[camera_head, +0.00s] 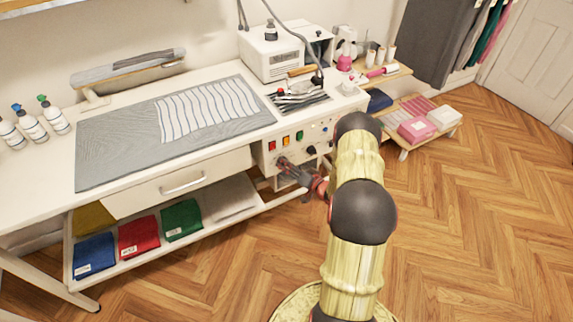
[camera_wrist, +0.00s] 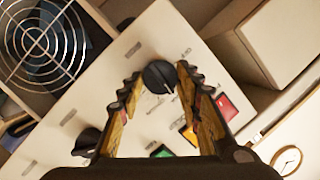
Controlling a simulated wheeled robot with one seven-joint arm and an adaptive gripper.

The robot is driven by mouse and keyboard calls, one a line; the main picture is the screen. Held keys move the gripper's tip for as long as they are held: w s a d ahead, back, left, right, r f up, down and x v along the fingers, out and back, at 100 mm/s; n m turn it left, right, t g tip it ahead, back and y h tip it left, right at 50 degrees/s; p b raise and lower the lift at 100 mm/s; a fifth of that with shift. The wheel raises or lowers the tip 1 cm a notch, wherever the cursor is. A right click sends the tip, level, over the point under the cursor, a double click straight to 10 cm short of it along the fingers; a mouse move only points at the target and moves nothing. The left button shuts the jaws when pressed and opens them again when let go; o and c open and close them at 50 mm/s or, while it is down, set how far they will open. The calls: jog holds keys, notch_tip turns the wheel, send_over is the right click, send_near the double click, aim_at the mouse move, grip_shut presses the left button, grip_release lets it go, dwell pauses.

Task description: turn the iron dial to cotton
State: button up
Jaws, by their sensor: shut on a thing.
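The black dial (camera_wrist: 160,77) sits on the white control panel (camera_wrist: 105,95), between my gripper's fingers in the wrist view. Small print surrounds it, too small to read, so I cannot tell which setting it points to. My gripper (camera_wrist: 158,75) is shut on this dial, its toothed fingers on either side. In the head view my gripper (camera_head: 284,162) is at the panel (camera_head: 322,129) on the table's front, below the red switch, and hides the dial. A second black dial (camera_wrist: 88,142) is lower left in the wrist view. The iron (camera_head: 300,87) stands on the table above.
The panel carries red (camera_wrist: 226,107), orange (camera_wrist: 190,132) and green (camera_wrist: 161,151) switches near my fingers. A round wire guard (camera_wrist: 42,42) lies at upper left in the wrist view. A drawer (camera_head: 180,182) and a shelf of folded cloths are left of my gripper. The wooden floor is open at right.

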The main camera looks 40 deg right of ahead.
jog(key=shift+f+m+t+y, duration=0.2)
jog(key=shift+m+t, duration=0.3)
jog(key=shift+m, duration=1.15)
jog(key=shift+f+m+t+y, duration=0.1)
jog(key=shift+m+t+y, duration=0.3)
jog(key=shift+m, duration=1.25)
jog(key=o, duration=1.2)
jog(key=shift+d, duration=0.1)
jog(key=shift+c, duration=0.2)
jog(key=s, duration=1.2)
jog(key=shift+d, duration=0.3)
